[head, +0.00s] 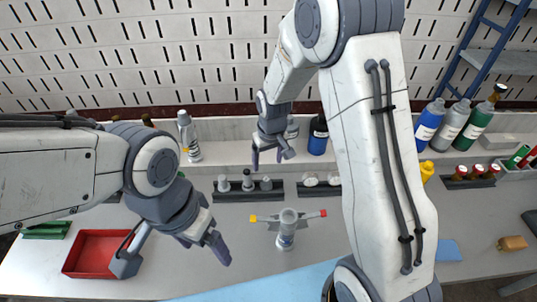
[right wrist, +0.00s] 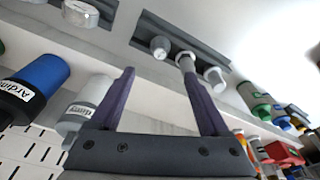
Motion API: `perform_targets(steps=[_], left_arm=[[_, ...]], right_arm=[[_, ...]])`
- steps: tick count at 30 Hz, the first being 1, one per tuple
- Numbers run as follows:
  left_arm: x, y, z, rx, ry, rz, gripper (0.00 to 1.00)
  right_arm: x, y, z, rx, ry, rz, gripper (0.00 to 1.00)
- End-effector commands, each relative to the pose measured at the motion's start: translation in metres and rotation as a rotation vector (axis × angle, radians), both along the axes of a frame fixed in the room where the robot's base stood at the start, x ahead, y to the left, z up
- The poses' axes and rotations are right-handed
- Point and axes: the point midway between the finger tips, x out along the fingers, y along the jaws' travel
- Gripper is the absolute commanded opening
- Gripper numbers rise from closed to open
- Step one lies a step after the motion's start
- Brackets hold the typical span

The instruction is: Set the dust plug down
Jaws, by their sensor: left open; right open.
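A grey upright fitting (head: 287,225) with a yellow-ended arm and a red-ended arm stands on the table, center, in the head view. A dark rack (head: 235,195) behind it holds small grey plug-like pieces (head: 247,180); I cannot tell which piece is the dust plug. My right gripper (head: 270,157) is open and empty, above and behind the rack in the head view. In the right wrist view its open fingers (right wrist: 165,100) show, with the rack pieces (right wrist: 160,47) beyond them. My left gripper (head: 203,245) is open and empty, above the table left of the fitting.
A red tray (head: 92,252) lies at the left. Another rack (head: 320,190) holds round white-faced pieces. Bottles stand on the back ledge, including a silver one (head: 188,138) and a blue one (head: 318,136). A light blue mat (head: 250,287) lies in front.

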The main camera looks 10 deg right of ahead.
Motion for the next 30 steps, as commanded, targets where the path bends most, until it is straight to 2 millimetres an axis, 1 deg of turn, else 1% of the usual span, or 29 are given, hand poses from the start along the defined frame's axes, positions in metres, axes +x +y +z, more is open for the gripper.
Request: perform_targets(steps=[1, 3, 7, 9, 11, 14, 15, 17, 18, 20, 21, 24, 27, 30], left_arm=[[0.0, 0.0, -0.001, 0.0, 0.0, 0.0, 0.87], [0.0, 0.0, -0.001, 0.0, 0.0, 0.0, 0.87], [0.0, 0.0, -0.001, 0.0, 0.0, 0.0, 0.87], [0.0, 0.0, -0.001, 0.0, 0.0, 0.0, 0.87], [0.0, 0.0, -0.001, 0.0, 0.0, 0.0, 0.87], [0.0, 0.0, -0.001, 0.0, 0.0, 0.0, 0.87], [0.0, 0.0, -0.001, 0.0, 0.0, 0.0, 0.87], [0.0, 0.0, -0.001, 0.0, 0.0, 0.0, 0.87], [0.0, 0.0, -0.001, 0.0, 0.0, 0.0, 0.87], [0.0, 0.0, -0.001, 0.0, 0.0, 0.0, 0.87], [0.0, 0.0, -0.001, 0.0, 0.0, 0.0, 0.87], [0.0, 0.0, -0.001, 0.0, 0.0, 0.0, 0.87], [0.0, 0.0, -0.001, 0.0, 0.0, 0.0, 0.87], [0.0, 0.0, -0.001, 0.0, 0.0, 0.0, 0.87]], right_arm=[[-0.001, 0.0, 0.009, 0.001, -0.003, 0.0, 0.79], [-0.002, -0.001, 0.019, 0.0, -0.002, 0.0, 0.79], [-0.005, 0.0, 0.03, 0.0, 0.0, 0.001, 0.79], [-0.01, 0.005, 0.037, 0.001, 0.0, 0.013, 0.79], [-0.022, 0.017, 0.048, 0.003, 0.005, 0.038, 0.79], [-0.06, 0.046, 0.073, 0.011, 0.015, 0.11, 0.79], [-0.081, 0.058, 0.085, 0.015, 0.023, 0.145, 0.79], [-0.116, 0.073, 0.099, 0.02, 0.039, 0.201, 0.79], [-0.141, 0.081, 0.107, 0.022, 0.049, 0.239, 0.79], [-0.175, 0.087, 0.117, 0.024, 0.066, 0.293, 0.79], [-0.196, 0.089, 0.122, 0.027, 0.075, 0.325, 0.79], [-0.238, 0.089, 0.128, 0.029, 0.097, 0.39, 0.79], [-0.264, 0.086, 0.13, 0.028, 0.111, 0.432, 0.79], [-0.275, 0.083, 0.131, 0.028, 0.119, 0.45, 0.79]])
